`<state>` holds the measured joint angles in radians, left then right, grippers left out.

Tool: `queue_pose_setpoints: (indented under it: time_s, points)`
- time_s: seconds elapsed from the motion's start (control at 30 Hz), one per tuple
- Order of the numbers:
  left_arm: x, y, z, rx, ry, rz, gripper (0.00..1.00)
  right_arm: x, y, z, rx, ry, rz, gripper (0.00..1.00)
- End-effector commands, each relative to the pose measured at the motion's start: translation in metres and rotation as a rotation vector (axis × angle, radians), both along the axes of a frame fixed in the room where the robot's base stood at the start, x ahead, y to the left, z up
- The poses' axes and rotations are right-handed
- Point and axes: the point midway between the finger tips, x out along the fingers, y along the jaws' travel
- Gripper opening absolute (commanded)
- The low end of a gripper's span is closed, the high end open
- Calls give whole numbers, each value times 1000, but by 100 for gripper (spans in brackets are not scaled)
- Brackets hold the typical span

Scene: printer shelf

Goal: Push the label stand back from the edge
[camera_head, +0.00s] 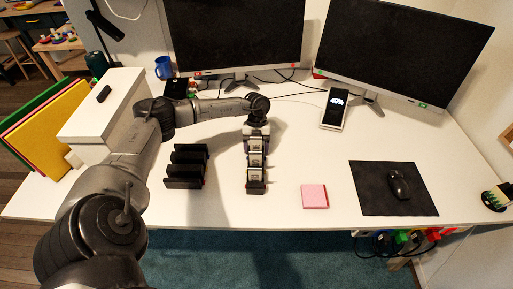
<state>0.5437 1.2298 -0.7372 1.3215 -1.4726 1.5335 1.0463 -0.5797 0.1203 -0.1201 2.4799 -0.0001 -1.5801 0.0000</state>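My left arm comes in from the left and bends over the desk. My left gripper (256,143) points down at the far end of the stand, very close to it. I cannot tell whether they touch. Its fingertips are not clear, so its opening cannot be made out. My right gripper is not in view.
A black slotted holder (187,167) is left of the stand. Pink sticky notes (314,196) and a mouse (399,185) on a black mat (368,202) lie to the right. Two monitors (234,35), a phone on a stand (335,108) and cables are behind.

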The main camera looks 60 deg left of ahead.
Motion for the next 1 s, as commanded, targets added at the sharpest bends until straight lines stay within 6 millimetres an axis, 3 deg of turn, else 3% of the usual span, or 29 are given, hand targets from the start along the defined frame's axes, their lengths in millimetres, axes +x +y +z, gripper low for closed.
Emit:
queue_pose_setpoints:
  time_s: [0.23,0.57,1.0]
  points:
    - [0,0,0,-1,0,0,89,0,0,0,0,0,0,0]
    - [1,2,7,0,-1,0,89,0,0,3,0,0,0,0]
    - [15,29,83,-1,-2,1,89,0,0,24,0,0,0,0]
